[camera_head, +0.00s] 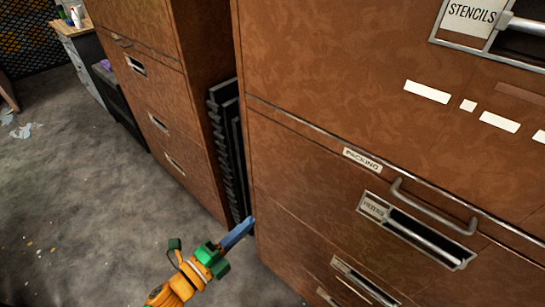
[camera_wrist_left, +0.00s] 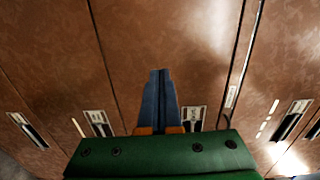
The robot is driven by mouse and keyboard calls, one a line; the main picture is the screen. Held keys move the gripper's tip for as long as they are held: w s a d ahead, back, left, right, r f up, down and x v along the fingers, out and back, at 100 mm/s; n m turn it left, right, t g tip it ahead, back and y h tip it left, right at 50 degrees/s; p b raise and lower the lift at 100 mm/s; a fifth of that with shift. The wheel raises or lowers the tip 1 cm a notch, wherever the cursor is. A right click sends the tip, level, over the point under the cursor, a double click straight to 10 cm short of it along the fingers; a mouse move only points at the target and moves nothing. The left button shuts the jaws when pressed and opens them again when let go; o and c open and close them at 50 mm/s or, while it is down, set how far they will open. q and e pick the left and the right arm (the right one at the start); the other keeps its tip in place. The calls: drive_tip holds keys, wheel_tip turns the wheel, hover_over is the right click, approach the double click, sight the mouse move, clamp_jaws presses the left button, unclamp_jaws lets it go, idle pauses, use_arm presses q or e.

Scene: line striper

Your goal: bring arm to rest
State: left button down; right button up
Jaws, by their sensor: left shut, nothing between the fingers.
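My left gripper (camera_head: 238,235) shows at the bottom centre of the head view, with an orange arm, a green body and blue fingers. It is in front of the gap between two brown cabinets and is empty. In the left wrist view the blue fingers (camera_wrist_left: 160,74) lie together, shut with nothing between them, and point toward the cabinet fronts. I cannot tell from these views whether the fingers touch a cabinet. My right gripper is not in view.
A large brown cabinet (camera_head: 320,110) with labelled drawers and metal handles (camera_head: 432,207) fills the right. Another brown cabinet (camera_head: 150,80) stands left of it, with dark stacked panels (camera_head: 228,150) between them. Grey floor (camera_head: 80,210) is open at left. A workbench (camera_head: 78,50) stands far back.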

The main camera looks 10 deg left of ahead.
use_arm(q)
drive_tip(key=s+a+f+n+g+y+p, duration=0.1)
drive_tip(key=s+a+f+n+g+y, duration=0.2)
drive_tip(key=f+n, duration=0.5)
drive_tip(key=s+a+f+n+g+y+p, duration=0.1)
drive_tip(key=s+a+f+n+g+y, duration=0.2)
drive_tip(key=f, duration=0.8)
drive_tip(key=s+f+n+g+y, duration=0.1)
drive_tip(key=s+f+n+g, duration=0.1)
drive_tip(key=s, duration=0.5)
drive_tip(key=s+f+n+g+y+p, duration=0.1)
drive_tip(key=s+f+n+g, duration=0.2)
drive_tip(key=s+f+n, duration=0.2)
drive_tip(key=s+f+n+g+y, duration=0.1)
drive_tip(key=s+f+n+g, duration=0.2)
drive_tip(key=s, duration=0.8)
wheel_tip(320, 180, down, 3)
drive_tip(key=shift+a+r, duration=0.1)
drive_tip(key=shift+a, duration=0.2)
drive_tip(key=shift+s, duration=0.1)
